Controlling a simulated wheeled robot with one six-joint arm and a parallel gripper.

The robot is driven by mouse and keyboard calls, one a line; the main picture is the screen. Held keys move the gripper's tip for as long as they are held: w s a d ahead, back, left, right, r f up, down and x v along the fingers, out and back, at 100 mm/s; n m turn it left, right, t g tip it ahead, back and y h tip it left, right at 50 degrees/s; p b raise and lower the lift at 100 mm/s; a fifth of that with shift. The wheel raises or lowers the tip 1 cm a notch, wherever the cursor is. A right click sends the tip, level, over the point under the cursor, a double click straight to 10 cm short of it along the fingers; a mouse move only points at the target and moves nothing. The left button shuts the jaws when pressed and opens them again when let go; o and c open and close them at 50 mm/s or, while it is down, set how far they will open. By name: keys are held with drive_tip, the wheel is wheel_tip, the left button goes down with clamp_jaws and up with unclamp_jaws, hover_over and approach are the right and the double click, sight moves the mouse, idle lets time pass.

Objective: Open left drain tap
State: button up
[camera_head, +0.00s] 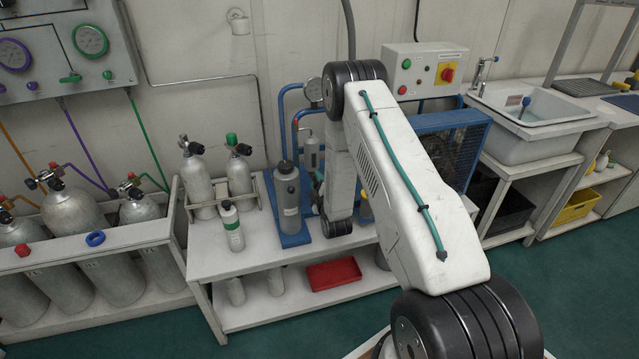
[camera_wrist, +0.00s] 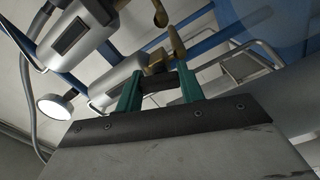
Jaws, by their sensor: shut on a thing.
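In the wrist view, my gripper (camera_wrist: 158,74) has its two green fingers close around a small brass tap part (camera_wrist: 156,60). This brass part is at the end of a grey metal cylinder (camera_wrist: 112,88). A second, larger grey cylinder (camera_wrist: 75,35) is at upper left. More brass, lever-like pieces (camera_wrist: 160,14) show above the fingers. Which brass piece is the left drain tap's handle, and its angle, I cannot tell. In the head view a grey cylinder (camera_head: 287,200) stands on the blue base; my arm hides most of the fingers and the tap there.
Blue pipes (camera_wrist: 205,48) and a round white-faced gauge (camera_wrist: 55,107) are close to my gripper. A white bottle with a green label (camera_head: 232,228) and cylinders stand on the bench (camera_head: 212,266) at left. A red tray (camera_head: 334,273) lies on the lower shelf.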

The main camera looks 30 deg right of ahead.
drive_tip(key=shift+s+f+n, duration=0.1)
drive_tip(key=shift+s+n, duration=0.05)
drive_tip(key=shift+n, duration=0.75)
drive_tip(key=o, duration=1)
drive_tip(key=shift+a, duration=0.1)
drive_tip(key=v, duration=0.7)
drive_tip(key=shift+s, duration=0.35)
